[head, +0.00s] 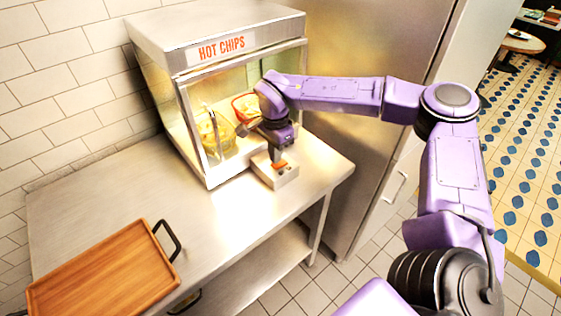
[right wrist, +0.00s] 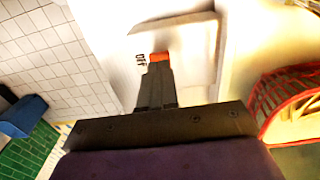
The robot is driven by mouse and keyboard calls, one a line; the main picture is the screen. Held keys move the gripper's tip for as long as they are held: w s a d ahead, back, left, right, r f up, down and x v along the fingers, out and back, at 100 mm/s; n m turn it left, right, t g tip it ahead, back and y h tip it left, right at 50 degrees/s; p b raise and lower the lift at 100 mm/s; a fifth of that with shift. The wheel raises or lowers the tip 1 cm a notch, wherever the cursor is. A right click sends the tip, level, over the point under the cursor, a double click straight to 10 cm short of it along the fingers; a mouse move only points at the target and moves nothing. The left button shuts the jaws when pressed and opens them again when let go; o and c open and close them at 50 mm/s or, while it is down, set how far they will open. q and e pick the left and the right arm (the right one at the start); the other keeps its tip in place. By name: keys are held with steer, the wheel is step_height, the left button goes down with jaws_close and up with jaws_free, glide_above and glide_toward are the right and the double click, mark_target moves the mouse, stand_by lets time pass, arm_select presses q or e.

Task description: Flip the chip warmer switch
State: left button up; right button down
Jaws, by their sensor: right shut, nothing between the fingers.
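The chip warmer (head: 215,60) is a glass-sided metal cabinet marked "HOT CHIPS" on the counter. A small pale switch box (head: 275,172) stands on the counter at its front right. An orange-red switch (head: 280,164) is on the box's top. In the right wrist view the switch (right wrist: 159,57) shows just past my fingertips, with the word "OFF" beside it. My right gripper (head: 279,155) is shut and empty, pointing down at the switch. Its tips are at or very near the switch; I cannot tell if they touch. My left gripper is not in view.
Baskets of chips (head: 212,132) sit inside the warmer; a red-rimmed one shows in the right wrist view (right wrist: 290,100). A wooden tray (head: 100,275) with dark handles lies at the counter's front left. The steel counter (head: 120,195) is clear between them. A tall metal cabinet (head: 365,45) stands right.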

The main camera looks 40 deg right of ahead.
mark_target(276, 165)
steer(key=shift+f+b, duration=0.45)
steer(key=shift+f, duration=0.5)
stand_by(0.6)
step_height(276, 165, up, 7)
steer(key=p, duration=0.7)
steer(key=shift+r+p, duration=0.15)
steer(key=shift+p, duration=0.2)
